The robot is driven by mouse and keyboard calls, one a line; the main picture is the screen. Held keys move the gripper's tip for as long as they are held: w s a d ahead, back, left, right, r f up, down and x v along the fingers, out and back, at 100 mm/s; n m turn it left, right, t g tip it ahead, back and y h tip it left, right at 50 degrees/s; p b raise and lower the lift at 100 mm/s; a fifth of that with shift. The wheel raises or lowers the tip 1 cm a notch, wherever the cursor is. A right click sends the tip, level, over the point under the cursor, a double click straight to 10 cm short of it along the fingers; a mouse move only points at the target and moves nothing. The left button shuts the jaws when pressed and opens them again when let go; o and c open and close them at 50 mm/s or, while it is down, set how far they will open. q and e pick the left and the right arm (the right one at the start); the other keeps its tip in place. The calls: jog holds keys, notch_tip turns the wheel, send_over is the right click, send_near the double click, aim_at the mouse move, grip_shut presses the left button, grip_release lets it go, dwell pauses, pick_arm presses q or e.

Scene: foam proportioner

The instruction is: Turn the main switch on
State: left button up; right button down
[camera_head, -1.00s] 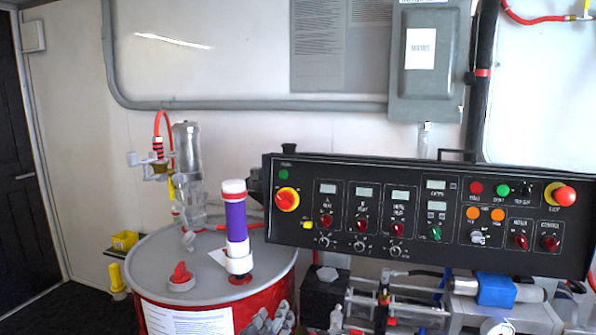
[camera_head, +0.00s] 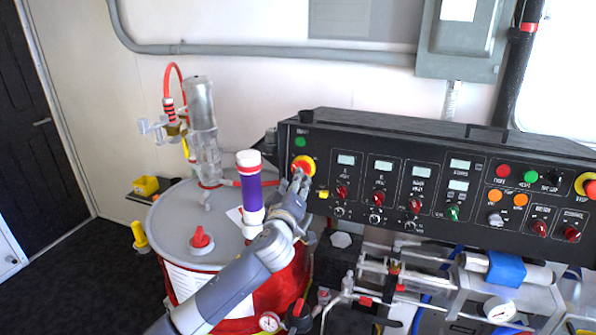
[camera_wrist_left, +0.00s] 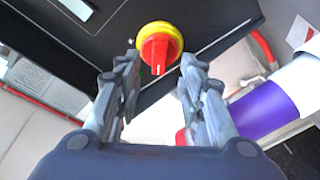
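The main switch (camera_head: 303,165) is a red rotary knob on a yellow ring, at the left end of the black control panel (camera_head: 470,150). A green lamp (camera_head: 300,142) is above it. My left gripper (camera_head: 298,183) is just in front of the switch and covers its lower part in the head view. In the left wrist view, the switch (camera_wrist_left: 158,50) shows just beyond and between the two fingertips (camera_wrist_left: 157,62). The fingers are apart, with a gap between them, and do not appear to grip the knob. My right gripper is not in view.
A red drum with a grey lid (camera_head: 170,225) stands at the left, with a purple and white cylinder (camera_head: 250,190) upright on it, close to my left arm. The cylinder also shows in the left wrist view (camera_wrist_left: 262,112). Pipes and valves (camera_head: 400,280) lie below the panel.

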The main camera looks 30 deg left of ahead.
pick_arm(q)
jog(key=shift+p+x, duration=0.6)
jog(key=shift+x, duration=1.85)
grip_shut()
